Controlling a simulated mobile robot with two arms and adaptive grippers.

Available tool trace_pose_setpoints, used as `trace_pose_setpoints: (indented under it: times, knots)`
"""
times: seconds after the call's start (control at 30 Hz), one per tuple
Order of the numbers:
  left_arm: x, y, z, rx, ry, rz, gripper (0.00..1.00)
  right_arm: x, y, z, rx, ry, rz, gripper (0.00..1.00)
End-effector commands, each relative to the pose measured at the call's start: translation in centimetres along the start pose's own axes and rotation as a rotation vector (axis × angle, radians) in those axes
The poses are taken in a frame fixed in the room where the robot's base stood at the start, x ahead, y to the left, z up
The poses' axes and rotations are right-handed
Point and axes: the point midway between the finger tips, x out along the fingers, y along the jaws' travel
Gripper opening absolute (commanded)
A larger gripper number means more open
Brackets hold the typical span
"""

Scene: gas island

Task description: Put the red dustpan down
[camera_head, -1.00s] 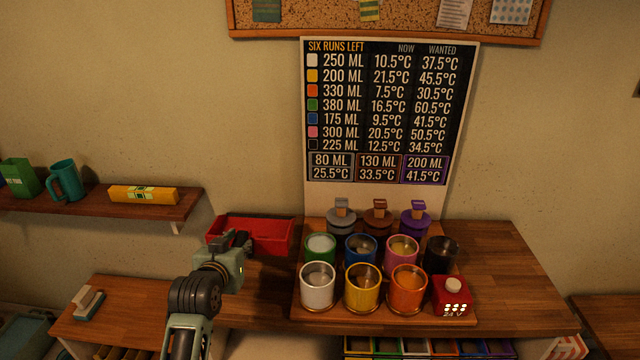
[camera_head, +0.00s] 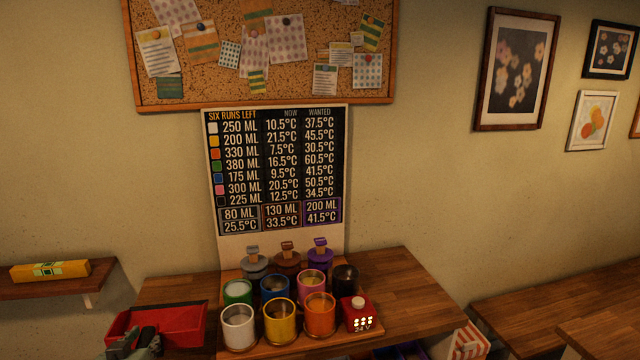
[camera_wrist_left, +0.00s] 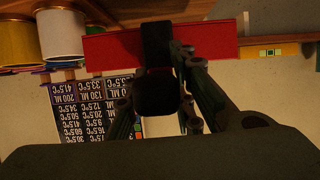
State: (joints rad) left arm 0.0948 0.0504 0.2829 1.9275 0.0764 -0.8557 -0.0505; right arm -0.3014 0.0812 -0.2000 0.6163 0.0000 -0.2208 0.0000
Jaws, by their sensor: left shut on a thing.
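The red dustpan (camera_head: 182,324) is at the lower left of the head view, left of the white cup and in front of the counter's left part. My left gripper (camera_head: 137,345) is at its near left side, partly cut off by the picture's bottom edge. In the left wrist view, the gripper (camera_wrist_left: 165,65) is shut on the dustpan (camera_wrist_left: 216,43), whose red wall stretches out to both sides of the dark fingers. I cannot tell whether the dustpan touches the counter. My right gripper is in neither view.
The wooden counter (camera_head: 405,290) carries several coloured cups, including the white cup (camera_head: 239,328), three lidded pots and a red 24 V box (camera_head: 358,314). A chart board (camera_head: 280,170) stands behind them. A wall shelf (camera_head: 60,285) holds a yellow box (camera_head: 50,270).

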Motion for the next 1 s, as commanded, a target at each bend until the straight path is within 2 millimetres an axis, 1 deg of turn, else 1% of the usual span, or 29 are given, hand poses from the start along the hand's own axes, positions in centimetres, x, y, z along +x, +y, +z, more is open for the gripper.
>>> trace_pose_setpoints:
  times: [0.03,0.1,0.33,0.47,0.63,0.8,1.0]
  knots:
    - [-0.1,0.0,-0.2,0.000,0.006,0.000,0.00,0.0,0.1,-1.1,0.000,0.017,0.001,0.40]
    - [-0.1,-1.1,-0.8,0.004,0.009,-0.006,0.00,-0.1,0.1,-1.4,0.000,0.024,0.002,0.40]
    - [-0.1,-3.8,-2.3,0.000,0.008,-0.013,0.00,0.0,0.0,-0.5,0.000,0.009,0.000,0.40]
    - [-0.3,-5.8,-3.6,0.000,0.008,-0.018,0.00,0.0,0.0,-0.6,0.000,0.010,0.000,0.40]
    - [-0.7,-8.7,-5.9,-0.004,0.010,-0.028,0.00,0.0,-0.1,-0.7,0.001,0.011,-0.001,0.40]
    - [-1.4,-11.8,-8.5,-0.008,0.008,-0.038,0.00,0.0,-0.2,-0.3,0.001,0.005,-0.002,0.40]
    - [-2.1,-14.2,-11.1,-0.014,0.006,-0.045,0.00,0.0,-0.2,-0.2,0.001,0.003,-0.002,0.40]
